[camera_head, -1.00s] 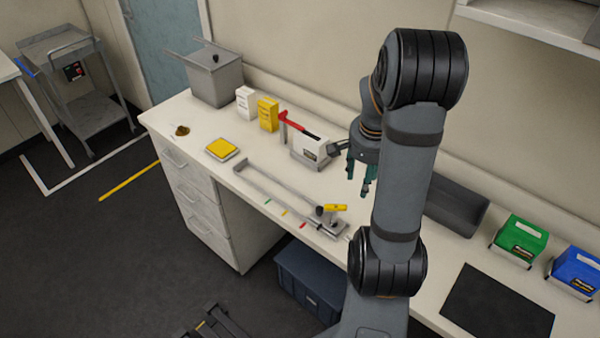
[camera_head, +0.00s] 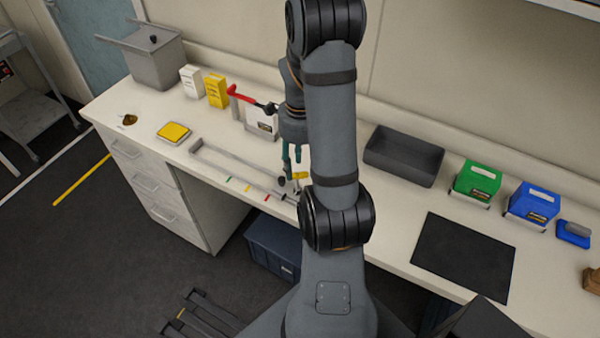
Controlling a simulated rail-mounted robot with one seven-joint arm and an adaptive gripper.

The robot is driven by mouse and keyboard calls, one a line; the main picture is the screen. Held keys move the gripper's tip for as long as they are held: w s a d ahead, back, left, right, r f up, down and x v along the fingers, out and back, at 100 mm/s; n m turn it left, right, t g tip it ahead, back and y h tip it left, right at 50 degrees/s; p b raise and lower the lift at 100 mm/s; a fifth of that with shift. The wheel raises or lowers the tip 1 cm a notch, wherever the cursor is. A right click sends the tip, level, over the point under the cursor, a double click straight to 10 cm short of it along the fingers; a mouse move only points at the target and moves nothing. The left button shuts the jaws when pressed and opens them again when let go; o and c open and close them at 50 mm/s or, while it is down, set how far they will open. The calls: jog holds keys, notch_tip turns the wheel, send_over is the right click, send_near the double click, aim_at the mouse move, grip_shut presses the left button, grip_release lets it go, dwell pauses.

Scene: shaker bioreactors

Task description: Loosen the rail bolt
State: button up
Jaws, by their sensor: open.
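A grey metal rail (camera_head: 235,161) lies along the front of the bench. At its right end are a yellow handle (camera_head: 301,176) and a small dark knob (camera_head: 281,181), partly covered by my arm. I cannot pick out the rail bolt for certain at this size. My gripper (camera_head: 291,160), with green fingers, points down just above and behind that end of the rail. It is open and appears empty; contact with the handle cannot be told.
A white device with a red lever (camera_head: 240,95) stands behind the rail. A yellow pad (camera_head: 174,131) lies to the left. A dark tray (camera_head: 404,158), green box (camera_head: 476,182), blue box (camera_head: 531,203) and black mat (camera_head: 463,257) are to the right.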

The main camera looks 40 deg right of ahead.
aim_at(300, 175)
jog(key=shift+f, duration=2.45)
jog(key=c, duration=0.3)
jog(key=c, duration=0.8)
grip_shut()
